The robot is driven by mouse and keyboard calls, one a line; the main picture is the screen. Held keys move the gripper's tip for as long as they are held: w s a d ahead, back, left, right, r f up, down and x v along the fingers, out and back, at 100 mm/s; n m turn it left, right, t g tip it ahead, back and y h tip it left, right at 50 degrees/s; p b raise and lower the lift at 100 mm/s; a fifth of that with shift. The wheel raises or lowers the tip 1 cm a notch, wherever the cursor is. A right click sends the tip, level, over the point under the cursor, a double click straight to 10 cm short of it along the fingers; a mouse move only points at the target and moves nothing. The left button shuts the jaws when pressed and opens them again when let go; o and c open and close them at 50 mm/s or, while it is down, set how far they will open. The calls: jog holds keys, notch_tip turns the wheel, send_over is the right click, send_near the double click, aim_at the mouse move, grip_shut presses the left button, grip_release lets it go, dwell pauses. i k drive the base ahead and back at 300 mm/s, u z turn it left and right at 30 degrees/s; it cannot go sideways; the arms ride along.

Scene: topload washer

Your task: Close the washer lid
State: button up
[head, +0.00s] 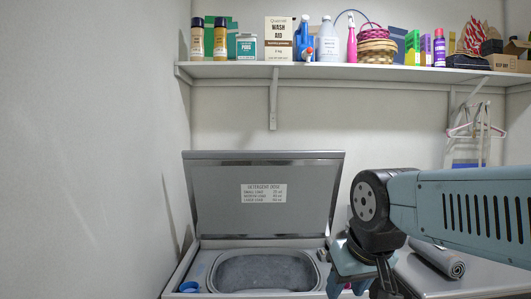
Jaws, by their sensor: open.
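The washer lid (235,220) is a grey panel with a label. It stands raised, leaning back a little, at the rear of the top-load washer (187,267). The washer's oval tub opening shows below it. My gripper (362,288) hangs at the lower edge of the view, at the right side of the washer and in front of the lid's lower right corner. It is open and apart from the lid's upper edge. Its fingertips are partly cut off by the frame, and my arm hides part of the washer's right side.
A wall shelf (330,71) with bottles, boxes and baskets runs above the lid. A wall stands close on the left. A rolled grey item (436,258) lies on the surface right of the washer. Hangers (477,130) hang at the right.

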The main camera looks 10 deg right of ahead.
aim_at(232, 194)
jog(key=i, duration=0.85)
jog(key=u, duration=0.05)
